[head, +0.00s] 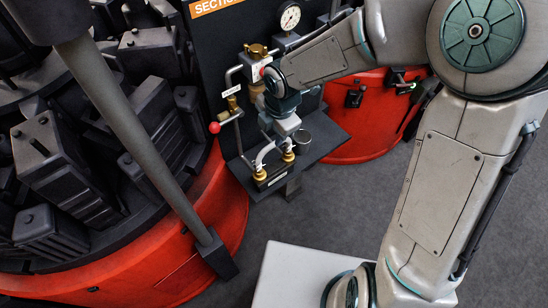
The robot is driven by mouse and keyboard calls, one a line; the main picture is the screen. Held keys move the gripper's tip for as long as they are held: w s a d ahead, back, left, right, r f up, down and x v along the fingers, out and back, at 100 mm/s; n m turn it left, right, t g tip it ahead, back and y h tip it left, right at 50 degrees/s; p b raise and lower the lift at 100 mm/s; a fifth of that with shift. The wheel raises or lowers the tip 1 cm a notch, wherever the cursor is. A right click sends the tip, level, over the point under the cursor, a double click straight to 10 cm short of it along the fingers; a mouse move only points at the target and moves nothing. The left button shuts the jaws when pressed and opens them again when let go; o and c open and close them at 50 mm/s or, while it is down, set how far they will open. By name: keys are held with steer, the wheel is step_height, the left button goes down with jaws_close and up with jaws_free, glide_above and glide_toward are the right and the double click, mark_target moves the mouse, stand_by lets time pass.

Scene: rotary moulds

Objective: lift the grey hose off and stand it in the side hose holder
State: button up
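A thin grey curved hose (263,155) shows at the small dark shelf under the panel, close to the brass fittings (260,174) at the shelf's front. My gripper (284,136) is just above and behind these fittings, pointing down, at the end of my arm that reaches in from the right. Its fingers are too small and too covered to tell whether they are open or hold the hose. A dark round cup with a pale rim (302,137), perhaps the side hose holder, stands on the shelf just right of my gripper.
A red-knobbed valve lever (214,128) and brass valves (256,51) are left of and above my gripper. A pressure gauge (290,18) is higher up. Red machine bases (196,250) with black moulds flank the shelf.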

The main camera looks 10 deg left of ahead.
mark_target(272, 144)
steer(key=f, duration=0.7)
steer(key=shift+w+a+f, duration=0.1)
steer(key=shift+w+a, duration=0.15)
steer(key=shift+a, duration=0.1)
steer(key=shift+c, duration=0.4)
jaws_close()
stand_by(0.7)
